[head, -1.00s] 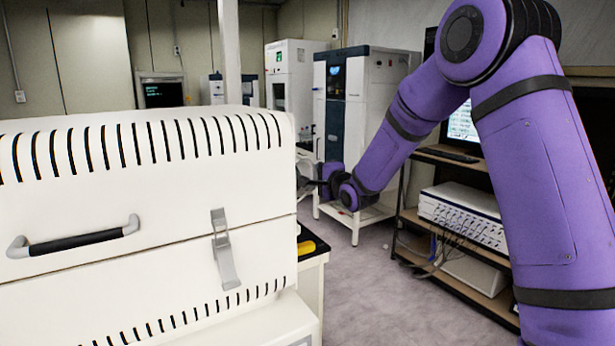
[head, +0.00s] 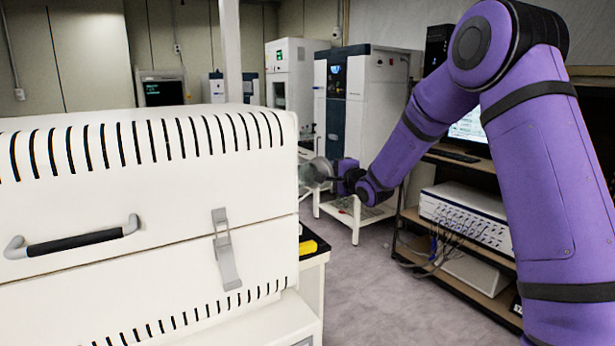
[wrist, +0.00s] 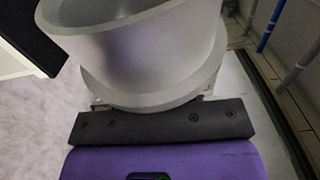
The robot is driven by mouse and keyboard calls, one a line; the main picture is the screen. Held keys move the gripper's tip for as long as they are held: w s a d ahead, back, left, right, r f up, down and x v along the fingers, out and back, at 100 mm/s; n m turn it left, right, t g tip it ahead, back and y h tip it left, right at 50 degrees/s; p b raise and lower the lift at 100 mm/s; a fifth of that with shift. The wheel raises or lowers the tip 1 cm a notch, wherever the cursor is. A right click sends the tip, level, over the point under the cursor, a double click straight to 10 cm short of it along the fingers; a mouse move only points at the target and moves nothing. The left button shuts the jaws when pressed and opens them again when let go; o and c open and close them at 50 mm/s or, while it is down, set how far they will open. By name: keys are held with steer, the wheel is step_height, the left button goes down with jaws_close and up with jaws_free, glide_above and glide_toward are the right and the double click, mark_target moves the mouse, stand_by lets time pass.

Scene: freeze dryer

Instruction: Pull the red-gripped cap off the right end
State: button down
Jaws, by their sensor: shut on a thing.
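A grey round cap (head: 318,172) shows just right of the white slotted machine (head: 150,220) in the head view. My gripper (head: 334,178) is shut on it from the right. In the wrist view the cap (wrist: 140,50) is a hollow grey cylinder with a wider flange, close in front of the dark gripper body. Its open rim shows at the upper left, with no tube seen in it there. The red grip and my fingertips are hidden. The machine's edge meets the cap's left side in the head view, so the gap between them cannot be told.
A bench edge with a yellow object (head: 314,240) lies below the machine's right end. Tall white cabinets (head: 350,100) stand behind. Open floor (head: 370,270) lies between bench and rack.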

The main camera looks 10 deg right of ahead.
steer(key=shift+w+d, duration=0.25)
steer(key=shift+d, duration=0.6)
steer(key=shift+s+d, duration=2.35)
steer(key=shift+s, duration=0.05)
steer(key=s+a+f+m+h, duration=0.1)
steer(key=s+f, duration=0.4)
steer(key=f, duration=0.8)
steer(key=s+a+f+m+h, duration=0.2)
steer(key=s+f+h, duration=0.2)
steer(key=f, duration=0.9)
steer(key=shift+s+a+f+m+t+h, duration=0.15)
steer(key=shift+s+f+m+t+h, duration=0.15)
steer(key=shift+s+f+t, duration=0.1)
steer(key=c, duration=1.7)
jaws_free()
jaws_close()
